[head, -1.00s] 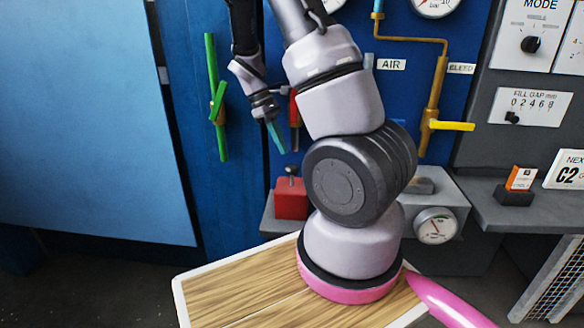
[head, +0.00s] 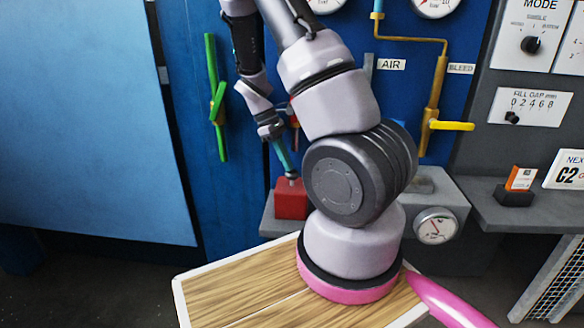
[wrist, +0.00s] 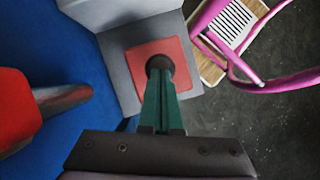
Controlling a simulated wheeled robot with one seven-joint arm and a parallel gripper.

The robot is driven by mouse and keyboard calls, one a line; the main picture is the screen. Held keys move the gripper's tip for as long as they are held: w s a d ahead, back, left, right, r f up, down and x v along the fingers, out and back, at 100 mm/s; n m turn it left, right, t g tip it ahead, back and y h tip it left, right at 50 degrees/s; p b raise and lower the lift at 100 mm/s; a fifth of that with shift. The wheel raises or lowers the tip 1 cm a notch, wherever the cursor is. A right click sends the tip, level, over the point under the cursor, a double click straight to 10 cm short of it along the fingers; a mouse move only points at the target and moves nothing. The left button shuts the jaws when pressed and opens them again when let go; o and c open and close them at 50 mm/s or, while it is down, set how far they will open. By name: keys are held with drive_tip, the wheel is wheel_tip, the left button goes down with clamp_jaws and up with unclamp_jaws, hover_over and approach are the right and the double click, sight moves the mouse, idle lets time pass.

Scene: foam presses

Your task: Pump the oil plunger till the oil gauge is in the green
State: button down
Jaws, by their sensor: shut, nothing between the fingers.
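The oil plunger is a dark round knob (wrist: 160,64) above a red block (head: 291,200); the block also shows in the wrist view (wrist: 174,51). My gripper (head: 289,171) is shut and empty, its teal fingers pointing down at the knob. In the wrist view, the fingertips (wrist: 159,82) are over the near edge of the knob and seem to touch it, or nearly so. The oil gauge (head: 435,226) is a round white dial on the grey housing to the right. Its needle is too small to read against the coloured marks.
A red handle (wrist: 18,110) stands close at the left in the wrist view. A green lever (head: 216,100) is on the blue panel left of my arm. A yellow valve handle (head: 451,126) and grey shelf (head: 530,215) are at the right.

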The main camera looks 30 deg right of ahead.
wheel_tip(320, 180, down, 2)
drive_tip(key=shift+f, duration=0.1)
drive_tip(key=shift+w+a+r, duration=0.3)
drive_tip(key=shift+w+a, duration=0.15)
drive_tip(key=shift+w, duration=0.2)
drive_tip(key=shift+w+a+r, duration=0.25)
drive_tip(key=shift+w+a, duration=0.2)
drive_tip(key=shift+w, duration=0.15)
drive_tip(key=shift+d, duration=0.1)
